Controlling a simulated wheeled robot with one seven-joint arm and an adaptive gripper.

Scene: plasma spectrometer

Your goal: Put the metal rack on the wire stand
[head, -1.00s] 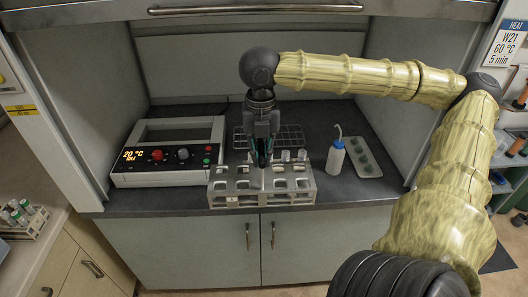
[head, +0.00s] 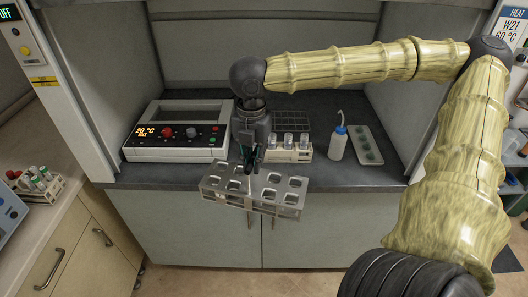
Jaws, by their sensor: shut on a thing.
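The metal rack (head: 212,186), a grey block-like frame with two rows of square holes, hangs tilted in front of the counter's front edge, its right end lower. My gripper (head: 249,166) points down and is shut on the middle of its top. The holes I can see look empty. The wire stand (head: 292,121), a dark wire grid, stands at the back of the counter, behind and to the right of my gripper. Its left part is hidden by my wrist, and its front is partly hidden by a pale tube rack.
The pale rack (head: 282,155) with several capped tubes stands right of my gripper. A heater with a lit display (head: 178,140) is on the left. A blue-capped wash bottle (head: 338,142) and a tray with green dots (head: 365,143) are on the right. Cabinet walls close both sides.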

